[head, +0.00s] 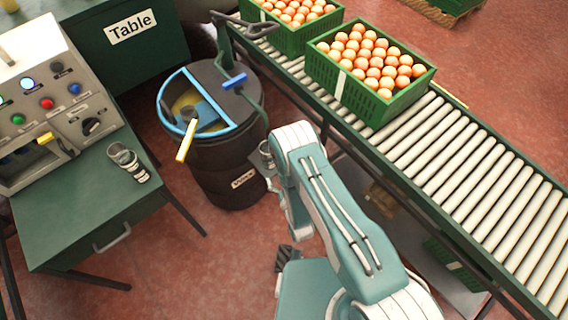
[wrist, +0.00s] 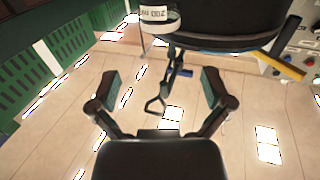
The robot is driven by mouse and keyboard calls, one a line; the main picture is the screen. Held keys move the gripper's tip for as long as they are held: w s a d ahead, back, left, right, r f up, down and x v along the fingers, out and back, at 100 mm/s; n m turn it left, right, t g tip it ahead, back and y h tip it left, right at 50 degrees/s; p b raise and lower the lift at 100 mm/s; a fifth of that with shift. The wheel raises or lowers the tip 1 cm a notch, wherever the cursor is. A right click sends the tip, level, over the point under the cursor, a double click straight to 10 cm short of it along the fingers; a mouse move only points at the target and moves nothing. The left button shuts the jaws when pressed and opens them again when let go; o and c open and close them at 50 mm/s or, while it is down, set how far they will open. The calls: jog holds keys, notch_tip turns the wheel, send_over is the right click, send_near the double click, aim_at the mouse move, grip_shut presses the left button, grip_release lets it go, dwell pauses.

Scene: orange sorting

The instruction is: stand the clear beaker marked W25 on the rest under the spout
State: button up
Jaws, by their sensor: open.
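A clear beaker (head: 122,155) with a dark and white band stands on the green table (head: 85,225) in the head view, right of the control machine. Its marking is too small to read. The grey machine (head: 60,90) has a recess at its lower left with a yellow part (head: 45,138) beside it. I cannot clearly make out the spout or the rest. My gripper (wrist: 161,80) is open and empty in the wrist view, its two fingers spread over the floor.
A black vat (head: 228,165) with a blue rim and a yellow-handled paddle (head: 187,140) stands between the table and my arm. A roller conveyor (head: 440,150) with green crates (head: 345,95) of oranges runs along the right. A labelled round thing (wrist: 160,18) shows in the wrist view.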

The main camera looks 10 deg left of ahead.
jog(key=w+d+r+m+g+h, duration=0.2)
jog(key=w+r+h, duration=0.1)
jog(key=w+r, duration=1.15)
jog(key=d+r+g+h, duration=0.1)
jog(key=d+r, duration=0.2)
jog(key=r, duration=0.3)
jog(key=d+r+m+h, duration=0.1)
jog(key=d+r, duration=0.1)
jog(key=r, duration=0.4)
jog(key=d+r+g+h, duration=0.1)
jog(key=d+r, duration=0.2)
jog(key=r, duration=0.3)
jog(key=s+d+r+m+g+h, duration=0.1)
jog(key=s+d+r+g, duration=0.1)
jog(key=s+d+r, duration=0.7)
jog(key=s+d+r+m+g+h, duration=0.15)
jog(key=s+d+r, duration=0.35)
jog(key=s, duration=0.7)
jog(key=s+d+r+g, duration=0.2)
jog(key=s, duration=0.8)
jog(key=shift+s+r+m+h, duration=0.15)
jog(key=shift+s+m+h, duration=0.2)
jog(key=shift+s, duration=0.05)
